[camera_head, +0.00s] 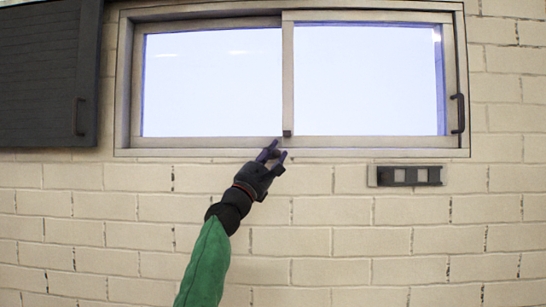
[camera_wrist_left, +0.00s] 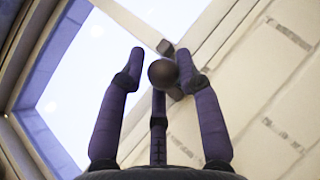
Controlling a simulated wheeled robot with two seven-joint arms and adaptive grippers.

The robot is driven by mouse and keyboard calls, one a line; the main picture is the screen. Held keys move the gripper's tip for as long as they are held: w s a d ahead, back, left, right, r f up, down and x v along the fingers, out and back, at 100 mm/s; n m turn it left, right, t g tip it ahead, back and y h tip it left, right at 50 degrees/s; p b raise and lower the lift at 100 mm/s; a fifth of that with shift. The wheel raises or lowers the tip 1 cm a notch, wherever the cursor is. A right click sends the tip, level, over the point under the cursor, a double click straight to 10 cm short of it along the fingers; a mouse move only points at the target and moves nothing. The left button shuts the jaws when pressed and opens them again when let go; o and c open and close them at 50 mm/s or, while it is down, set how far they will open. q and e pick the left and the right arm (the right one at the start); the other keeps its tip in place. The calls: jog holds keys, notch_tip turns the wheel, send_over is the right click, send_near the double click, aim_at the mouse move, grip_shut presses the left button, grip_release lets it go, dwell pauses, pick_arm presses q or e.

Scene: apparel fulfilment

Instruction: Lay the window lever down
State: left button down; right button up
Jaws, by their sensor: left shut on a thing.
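The window lever (camera_head: 287,133) is a small dark piece at the bottom of the sliding window's middle upright. My left gripper (camera_head: 277,149) is just below it, in front of the lower frame. In the left wrist view, its purple fingers (camera_wrist_left: 160,64) stand on either side of a dark round knob (camera_wrist_left: 162,73), which appears to be the lever's end. The gripper is shut on the lever, though its fingertips look spread. How far the lever is tilted is hard to tell. My right gripper is not in view.
The window frame (camera_head: 200,143) is set in a pale brick wall (camera_head: 350,240). A dark handle (camera_head: 457,114) is on its right side. A dark shutter (camera_head: 45,75) stands at the left. A dark bracket with square openings (camera_head: 405,184) is on the wall at lower right.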

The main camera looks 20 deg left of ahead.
pick_arm(q)
jog(key=shift+w+d+f+m+h, duration=0.15)
jog(key=shift+w+d+f+h, duration=0.1)
jog(key=shift+f, duration=0.2)
jog(key=shift+w+d+f+m+h, duration=0.15)
jog(key=shift+w+d+f, duration=0.1)
jog(key=shift+f, duration=0.15)
jog(key=c, duration=1)
grip_release()
jog(key=shift+s, duration=0.15)
jog(key=shift+c, duration=0.2)
jog(key=shift+s+r, duration=0.15)
jog(key=shift+s, duration=0.05)
jog(key=shift+w+a, duration=0.1)
jog(key=shift+a+r, duration=0.1)
jog(key=shift+r, duration=0.2)
